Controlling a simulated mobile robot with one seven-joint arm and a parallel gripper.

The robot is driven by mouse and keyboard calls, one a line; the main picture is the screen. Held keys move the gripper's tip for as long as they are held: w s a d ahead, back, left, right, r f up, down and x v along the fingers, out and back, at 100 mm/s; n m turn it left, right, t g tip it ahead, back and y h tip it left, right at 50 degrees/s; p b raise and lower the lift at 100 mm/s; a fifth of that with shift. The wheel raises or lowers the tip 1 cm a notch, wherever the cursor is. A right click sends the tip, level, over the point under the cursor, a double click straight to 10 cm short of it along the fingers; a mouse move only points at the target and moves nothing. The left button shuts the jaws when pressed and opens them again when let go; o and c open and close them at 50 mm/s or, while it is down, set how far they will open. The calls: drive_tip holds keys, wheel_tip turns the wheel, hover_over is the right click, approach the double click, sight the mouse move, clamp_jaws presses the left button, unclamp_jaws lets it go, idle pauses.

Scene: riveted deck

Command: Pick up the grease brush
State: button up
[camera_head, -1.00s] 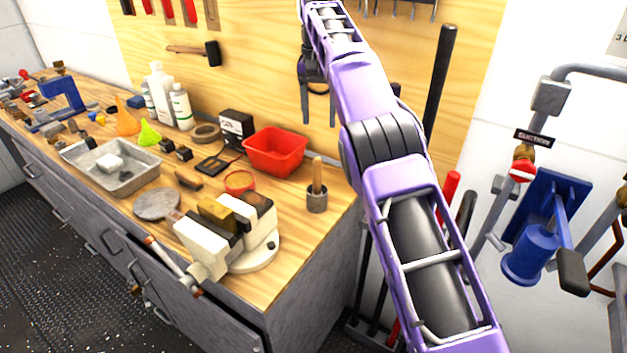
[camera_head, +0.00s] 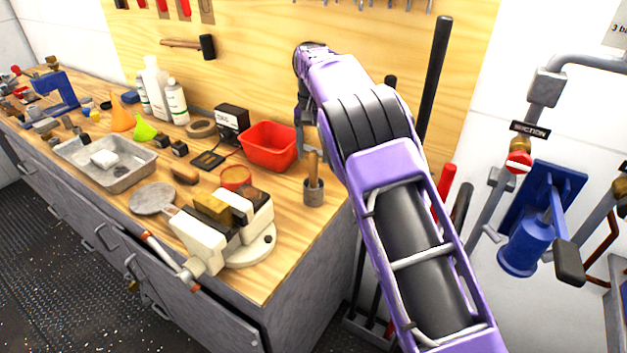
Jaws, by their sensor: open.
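A brush with a wooden handle (camera_head: 313,164) stands upright in a small grey metal pot (camera_head: 313,195) near the right end of the workbench; I take it to be the grease brush. Its bristle end is hidden inside the pot. My gripper (camera_head: 309,146) is open and points down at the top of the handle, with one finger showing just left of it. The other finger is partly hidden by my arm. I cannot tell whether the fingers are around the handle or behind it.
A red bin (camera_head: 268,158) stands close to the left of the gripper. A vise (camera_head: 215,230) sits at the bench's front edge. A metal tray (camera_head: 75,150), bottles (camera_head: 177,103) and a black box (camera_head: 232,122) are further left. The pegboard (camera_head: 260,60) rises behind.

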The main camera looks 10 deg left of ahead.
sight(314, 186)
drive_tip(key=shift+d+f, duration=0.15)
drive_tip(key=shift+f, duration=2.65)
clamp_jaws()
